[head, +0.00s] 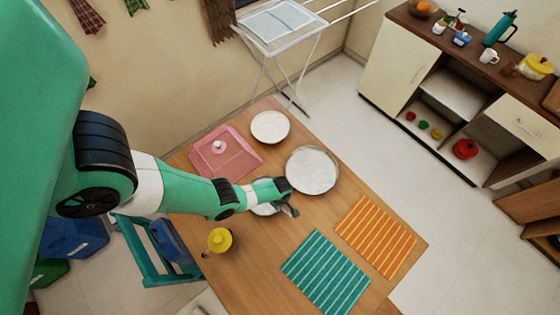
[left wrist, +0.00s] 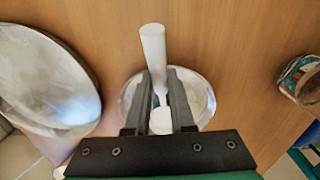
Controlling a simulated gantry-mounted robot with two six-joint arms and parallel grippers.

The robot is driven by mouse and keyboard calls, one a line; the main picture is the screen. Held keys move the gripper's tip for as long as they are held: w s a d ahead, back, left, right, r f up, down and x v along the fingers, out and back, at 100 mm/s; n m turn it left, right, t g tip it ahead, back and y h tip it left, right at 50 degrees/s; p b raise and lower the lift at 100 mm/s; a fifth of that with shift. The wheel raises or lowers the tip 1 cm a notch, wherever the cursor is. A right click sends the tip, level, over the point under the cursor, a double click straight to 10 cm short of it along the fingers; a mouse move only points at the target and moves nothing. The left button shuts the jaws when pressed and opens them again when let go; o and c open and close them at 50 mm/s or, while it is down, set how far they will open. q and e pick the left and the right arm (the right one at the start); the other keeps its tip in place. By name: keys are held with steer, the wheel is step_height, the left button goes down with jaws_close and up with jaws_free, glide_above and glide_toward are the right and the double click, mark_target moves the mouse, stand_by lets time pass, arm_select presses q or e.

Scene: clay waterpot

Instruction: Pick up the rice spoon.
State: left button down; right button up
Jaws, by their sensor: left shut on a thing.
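The white rice spoon (left wrist: 152,45) shows in the left wrist view, its handle extending beyond my fingertips and a rounded white part showing nearer the gripper's base. My left gripper (left wrist: 160,78) is shut on the spoon between its two grey fingers. A small round metal dish (left wrist: 203,100) is beneath the gripper and spoon; whether the spoon still touches it I cannot tell. In the head view my left gripper (head: 290,207) is over the table, and the spoon cannot be made out there. The dish (head: 265,210) is partly hidden by my arm.
On the wooden table (head: 240,265) are a large round tray (head: 312,171), a smaller white plate (head: 270,127), a pink tray (head: 236,165), a yellow item (head: 219,240), a teal striped mat (head: 327,281) and an orange striped mat (head: 375,240). A patterned vessel (left wrist: 305,80) stands right in the wrist view.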

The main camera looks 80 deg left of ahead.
arm_select(q)
steer(key=s+d+r+p, duration=0.8)
steer(key=s+r+p, duration=0.3)
steer(key=shift+d+r, duration=0.15)
steer(key=shift+d, duration=0.2)
